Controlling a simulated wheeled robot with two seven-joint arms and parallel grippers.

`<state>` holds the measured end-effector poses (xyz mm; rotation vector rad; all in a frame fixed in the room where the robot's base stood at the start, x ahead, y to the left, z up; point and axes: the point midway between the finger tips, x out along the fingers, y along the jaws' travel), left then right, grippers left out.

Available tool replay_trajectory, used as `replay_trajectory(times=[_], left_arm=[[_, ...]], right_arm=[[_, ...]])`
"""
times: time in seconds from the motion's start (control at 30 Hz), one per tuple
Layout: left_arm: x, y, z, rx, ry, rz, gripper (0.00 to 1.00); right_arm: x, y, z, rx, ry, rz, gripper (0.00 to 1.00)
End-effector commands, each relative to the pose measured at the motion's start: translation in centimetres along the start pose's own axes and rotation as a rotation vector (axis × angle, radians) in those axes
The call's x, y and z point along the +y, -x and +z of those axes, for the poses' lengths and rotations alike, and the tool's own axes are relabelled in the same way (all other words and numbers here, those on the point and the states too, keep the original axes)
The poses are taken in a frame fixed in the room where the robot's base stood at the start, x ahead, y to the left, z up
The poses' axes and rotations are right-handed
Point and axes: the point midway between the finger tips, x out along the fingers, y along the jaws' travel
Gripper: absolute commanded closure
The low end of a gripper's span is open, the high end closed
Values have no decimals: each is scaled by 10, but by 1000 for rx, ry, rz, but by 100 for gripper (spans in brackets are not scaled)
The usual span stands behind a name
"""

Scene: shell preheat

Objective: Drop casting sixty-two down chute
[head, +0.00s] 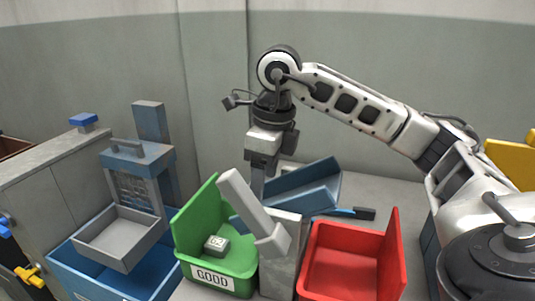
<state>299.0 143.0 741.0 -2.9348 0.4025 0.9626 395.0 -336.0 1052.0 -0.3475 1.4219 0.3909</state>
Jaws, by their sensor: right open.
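A small pale-grey casting (216,244) with a marking on top lies in the green bin (238,262) labelled GOOD; the marking is too small to read. A blue sloping trough, which looks like the chute (310,190), stands behind a grey post (284,262) between the bins. My right gripper (258,182) points down at the trough's left end, behind a tilted grey bar (246,205). It is open, and I see nothing held in it. Its fingertips are partly hidden by the bar. My left gripper is out of view.
A red bin (345,275) stands right of the post and looks empty. At left a grey tray (118,238) sits over a blue box (75,265), below a blue-topped frame (137,155). A blue-and-black tool (352,213) lies behind the red bin.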

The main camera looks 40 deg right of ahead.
Motion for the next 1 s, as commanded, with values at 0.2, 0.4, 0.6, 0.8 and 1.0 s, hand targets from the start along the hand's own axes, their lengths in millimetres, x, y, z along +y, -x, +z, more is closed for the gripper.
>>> replay_trajectory(times=[0.2,0.4,0.6,0.8,1.0], left_arm=[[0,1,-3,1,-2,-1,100],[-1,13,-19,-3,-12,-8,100],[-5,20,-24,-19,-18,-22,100],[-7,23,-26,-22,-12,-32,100],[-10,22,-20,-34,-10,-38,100]], right_arm=[[0,35,2,-8,1,0,37],[-1,93,1,-7,-2,-4,37],[0,135,1,-5,-2,-3,37],[0,155,0,-4,0,-1,37],[0,158,0,-2,0,0,37]])
